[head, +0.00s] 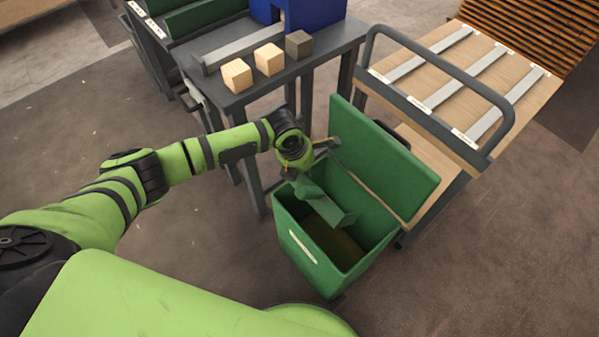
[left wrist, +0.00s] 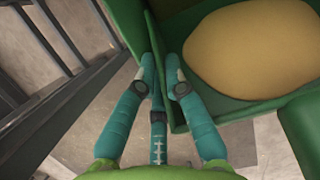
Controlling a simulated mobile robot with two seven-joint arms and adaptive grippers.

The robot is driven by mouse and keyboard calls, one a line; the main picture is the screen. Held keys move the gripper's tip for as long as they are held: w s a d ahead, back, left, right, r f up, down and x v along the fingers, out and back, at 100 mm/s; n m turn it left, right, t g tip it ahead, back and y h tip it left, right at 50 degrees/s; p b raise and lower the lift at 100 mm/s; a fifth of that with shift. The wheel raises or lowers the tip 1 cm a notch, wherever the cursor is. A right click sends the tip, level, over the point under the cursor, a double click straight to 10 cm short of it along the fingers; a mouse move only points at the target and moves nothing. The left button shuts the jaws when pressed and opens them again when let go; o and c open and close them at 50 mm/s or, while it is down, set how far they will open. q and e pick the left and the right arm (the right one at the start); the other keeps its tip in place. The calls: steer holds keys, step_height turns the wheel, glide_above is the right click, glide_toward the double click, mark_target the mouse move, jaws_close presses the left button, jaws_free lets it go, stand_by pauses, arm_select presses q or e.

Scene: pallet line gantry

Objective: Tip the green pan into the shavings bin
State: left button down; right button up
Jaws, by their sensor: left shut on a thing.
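The green shavings bin (head: 308,256) stands on the floor with its lid (head: 385,155) raised. The green pan (head: 328,207) is tilted over the bin's mouth, its lower part between the bin walls. My left gripper (head: 305,178) is above the bin's left rear part and shut on the pan. In the left wrist view the gripper's teal fingers (left wrist: 163,78) close on a thin green wall (left wrist: 155,62). A tan mound (left wrist: 258,48) shows beyond that wall; I cannot tell whether it lies in the pan or the bin. My right gripper is not in view.
A grey table (head: 262,92) behind the bin carries two pale wooden blocks (head: 252,66), a dark block (head: 299,44) and a blue container (head: 315,12). A cart with a rail (head: 430,120) stands close on the right. Floor is clear in front right.

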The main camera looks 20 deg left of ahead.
arm_select(q)
steer(key=shift+w+d+g, duration=0.3)
steer(key=shift+w, duration=0.05)
steer(key=shift+w+d+f+g+y+b, duration=0.25)
steer(key=shift+w+g+y+b, duration=0.3)
steer(key=shift+b, duration=0.65)
steer(key=shift+w+d+r+g+b, duration=0.15)
steer(key=shift+d+g+b, duration=0.15)
steer(key=shift+b, duration=0.25)
steer(key=shift+a, duration=0.1)
stand_by(1.8)
